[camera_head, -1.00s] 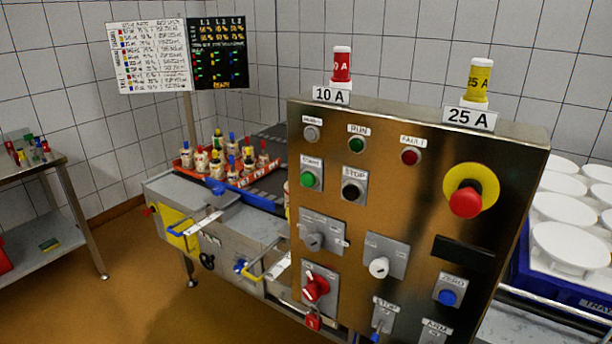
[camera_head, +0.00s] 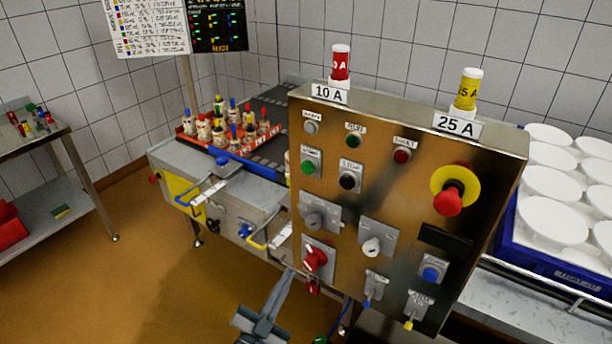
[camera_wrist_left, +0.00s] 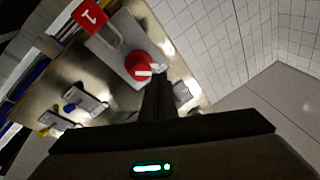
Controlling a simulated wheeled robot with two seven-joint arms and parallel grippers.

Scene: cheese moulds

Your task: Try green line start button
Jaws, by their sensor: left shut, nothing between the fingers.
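The green start button (camera_head: 308,168) sits on a labelled plate at the upper left of the steel control panel (camera_head: 400,205). A black stop button (camera_head: 348,180) is to its right. My left gripper (camera_head: 287,274) comes up from the bottom of the head view, its fingers shut and empty. It is well below the green button, near the lower left of the panel by the red rotary switch (camera_head: 315,258). In the left wrist view the closed fingers (camera_wrist_left: 156,84) appear beside that red switch (camera_wrist_left: 138,67); I cannot tell whether they touch. My right gripper is not in view.
A red padlock (camera_head: 313,287) hangs below the red switch. A red emergency stop (camera_head: 448,200) on a yellow ring is at the panel's right. A conveyor with a red tray (camera_head: 186,138) of bottles stands behind left. White moulds (camera_head: 552,225) fill a blue crate (camera_head: 558,275) at right.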

